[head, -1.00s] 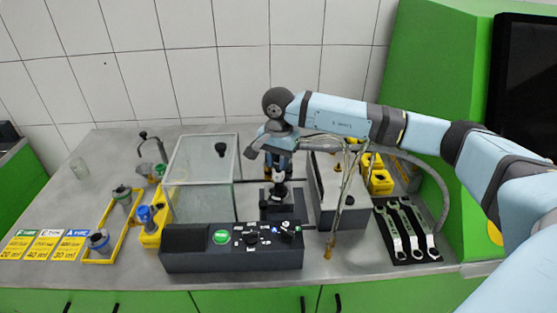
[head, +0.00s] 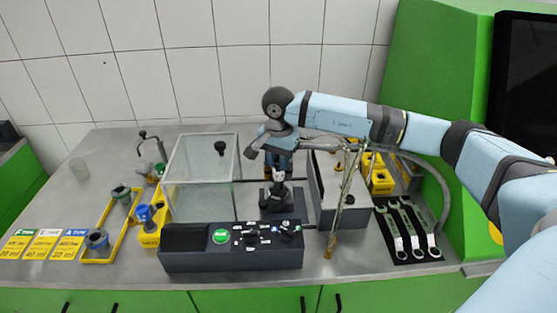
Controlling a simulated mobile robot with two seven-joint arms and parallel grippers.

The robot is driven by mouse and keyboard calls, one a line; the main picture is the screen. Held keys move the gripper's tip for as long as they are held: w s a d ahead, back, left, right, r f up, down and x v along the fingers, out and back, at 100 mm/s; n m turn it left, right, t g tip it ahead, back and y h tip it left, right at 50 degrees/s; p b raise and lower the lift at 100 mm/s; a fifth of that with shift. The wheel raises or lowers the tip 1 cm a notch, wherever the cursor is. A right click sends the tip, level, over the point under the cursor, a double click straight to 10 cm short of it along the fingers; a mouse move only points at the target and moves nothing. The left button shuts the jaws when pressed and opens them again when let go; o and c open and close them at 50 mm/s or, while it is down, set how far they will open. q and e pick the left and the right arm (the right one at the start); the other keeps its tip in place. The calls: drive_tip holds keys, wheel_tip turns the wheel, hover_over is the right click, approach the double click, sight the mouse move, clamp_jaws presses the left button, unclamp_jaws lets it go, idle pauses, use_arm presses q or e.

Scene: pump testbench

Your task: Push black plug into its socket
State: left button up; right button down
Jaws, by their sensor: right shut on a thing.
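My right gripper (head: 278,190) points down over a dark stand (head: 277,212) in the middle of the bench, behind the control panel. It is shut on a small dark thing, seemingly the black plug, mostly hidden by the fingers. The socket is not clear to see; it may be hidden under the gripper. I cannot tell how far the plug is in. My left gripper is not in view.
The control panel (head: 190,262) stands in front of the gripper. A clear box (head: 195,185) stands to its left and a grey box (head: 329,212) with hanging cables (head: 346,185) to its right. Wrenches lie on a black mat (head: 433,255) at the right.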

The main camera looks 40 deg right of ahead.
drive_tip(key=shift+f, duration=0.1)
drive_tip(key=c, duration=0.9)
unclamp_jaws()
drive_tip(key=shift+s, duration=0.1)
drive_tip(key=shift+r+p, duration=1.45)
drive_tip(key=shift+r, duration=2.1)
drive_tip(key=shift+f, duration=0.1)
